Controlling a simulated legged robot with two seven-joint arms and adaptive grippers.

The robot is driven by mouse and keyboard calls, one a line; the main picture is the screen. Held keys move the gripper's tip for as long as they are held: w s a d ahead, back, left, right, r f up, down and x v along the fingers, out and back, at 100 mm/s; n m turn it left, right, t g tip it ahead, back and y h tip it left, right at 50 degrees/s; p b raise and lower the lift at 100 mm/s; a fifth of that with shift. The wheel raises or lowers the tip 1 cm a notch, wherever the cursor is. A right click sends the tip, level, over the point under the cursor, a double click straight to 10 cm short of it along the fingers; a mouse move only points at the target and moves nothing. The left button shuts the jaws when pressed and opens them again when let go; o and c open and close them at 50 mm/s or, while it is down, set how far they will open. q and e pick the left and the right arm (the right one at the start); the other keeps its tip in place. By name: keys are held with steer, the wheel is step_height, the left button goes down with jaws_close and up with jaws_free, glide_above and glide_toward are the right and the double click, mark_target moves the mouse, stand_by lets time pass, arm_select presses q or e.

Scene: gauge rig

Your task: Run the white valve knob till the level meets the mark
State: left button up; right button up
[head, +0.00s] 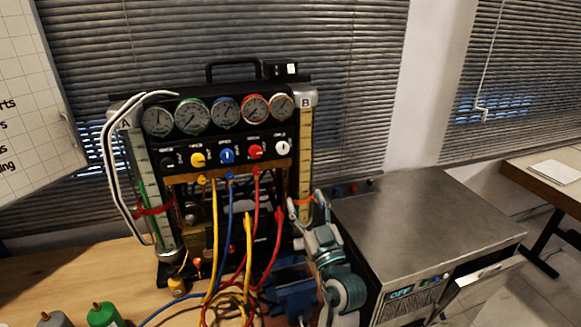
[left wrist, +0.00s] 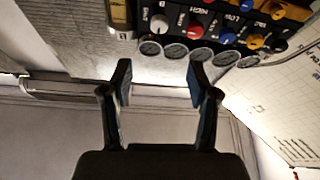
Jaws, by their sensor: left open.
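The white valve knob (head: 282,147) is at the right end of the knob row on the black gauge rig. It also shows in the left wrist view (left wrist: 160,23), where the scene appears upside down. My left gripper (head: 307,202) is open and empty, below and right of the knob, in front of the lower part of tube B. In the left wrist view its fingers (left wrist: 160,75) are apart with nothing between them. Tube B (head: 305,150) has a yellowish scale, with an orange band by the gripper. Tube A (head: 150,190) has a red band. Exact liquid levels are unclear. My right gripper is not in view.
Red (head: 255,151), blue (head: 227,155), yellow (head: 197,159) and black knobs sit left of the white one, under several dials. Coloured hoses hang in front of the rig. A metal-topped unit (head: 430,225) stands at right. Green (head: 104,315) and grey bottles stand at lower left.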

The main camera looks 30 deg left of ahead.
arm_select(q)
steer(key=p, duration=0.2)
glide_toward(284, 150)
steer(key=x, duration=1)
steer(key=shift+w+a, duration=0.2)
steer(key=shift+a, duration=0.15)
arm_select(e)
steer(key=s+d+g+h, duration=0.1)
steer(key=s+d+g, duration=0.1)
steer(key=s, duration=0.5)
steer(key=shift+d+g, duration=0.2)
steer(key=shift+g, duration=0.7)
arm_select(q)
steer(key=shift+d, duration=0.15)
steer(key=c, duration=0.3)
jaws_close()
steer(key=shift+s+r, duration=0.1)
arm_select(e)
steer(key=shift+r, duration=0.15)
